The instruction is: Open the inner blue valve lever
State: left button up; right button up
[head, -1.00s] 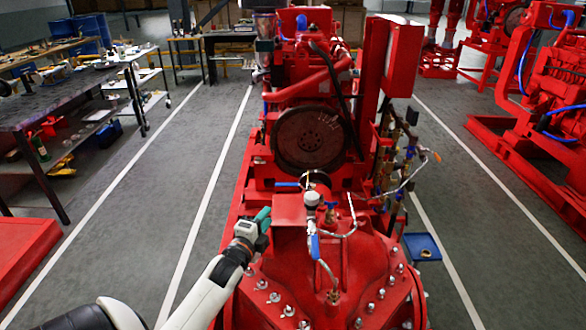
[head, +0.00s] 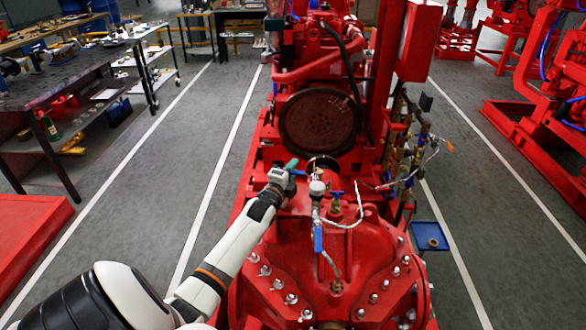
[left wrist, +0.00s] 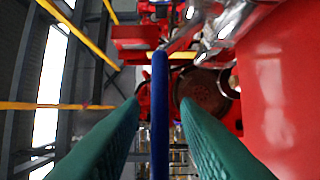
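The inner blue valve lever (head: 298,172) sticks out to the left of the pipe and gauge fitting on top of the red pump. My left gripper (head: 291,163), with green fingers, is at this lever. In the left wrist view the blue lever (left wrist: 160,110) runs between the two green fingers (left wrist: 159,100), with a gap on each side, so the gripper is open around it. A second blue lever (head: 318,239) hangs down on the near side of the fitting. My right gripper is not in view.
A white-cased gauge (head: 317,187), a blue handwheel (head: 337,195) and a braided hose (head: 356,215) stand close to the right of my left gripper. The red engine's flywheel (head: 320,123) is behind. A blue tray (head: 430,237) lies at right.

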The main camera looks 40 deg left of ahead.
pick_arm(q)
jog(key=shift+w+a, duration=0.15)
jog(key=shift+w, duration=0.25)
jog(key=shift+c, duration=0.3)
grip_shut()
